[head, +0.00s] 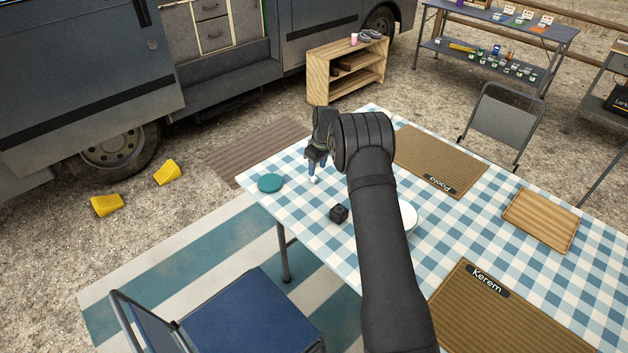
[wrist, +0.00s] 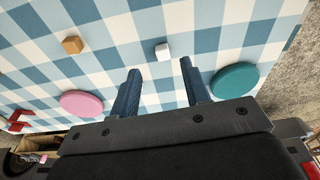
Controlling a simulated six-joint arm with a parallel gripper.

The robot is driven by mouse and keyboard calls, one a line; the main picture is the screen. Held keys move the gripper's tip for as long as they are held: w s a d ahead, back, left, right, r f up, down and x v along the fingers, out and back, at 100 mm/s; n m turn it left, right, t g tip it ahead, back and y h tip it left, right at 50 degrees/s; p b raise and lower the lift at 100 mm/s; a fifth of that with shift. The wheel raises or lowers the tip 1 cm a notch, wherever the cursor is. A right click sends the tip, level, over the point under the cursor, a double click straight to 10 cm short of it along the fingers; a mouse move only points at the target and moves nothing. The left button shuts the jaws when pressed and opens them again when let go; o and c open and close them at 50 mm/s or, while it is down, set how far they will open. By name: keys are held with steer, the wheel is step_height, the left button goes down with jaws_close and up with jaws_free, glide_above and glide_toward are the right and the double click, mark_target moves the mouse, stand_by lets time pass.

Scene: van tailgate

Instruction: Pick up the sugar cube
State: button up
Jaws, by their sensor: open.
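The sugar cube, a small white cube (wrist: 162,51), lies on the checked tablecloth. In the wrist view it is just beyond the fingertips, between their lines, and nothing grips it. In the head view it is a tiny white spot (head: 314,180) just below the fingers. My gripper (wrist: 159,66) is open, with its two dark blue fingers apart and nothing between them. In the head view my gripper (head: 316,165) points down over the table's far left part. The remaining gap between the fingertips and the cube is hard to judge.
A teal disc (wrist: 234,79) lies right of the fingers, a pink disc (wrist: 82,103) left, and a brown cube (wrist: 73,44) farther left. A dark cube (head: 339,213) stands nearer on the table (head: 318,228). My arm partly hides a white round thing (head: 408,217).

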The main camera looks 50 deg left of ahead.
mark_target(314, 178)
steer(key=f, duration=0.2)
steer(key=a+f, duration=0.1)
steer(key=f, duration=0.2)
steer(key=shift+s, duration=0.2)
jaws_close()
steer(key=shift+r, duration=0.15)
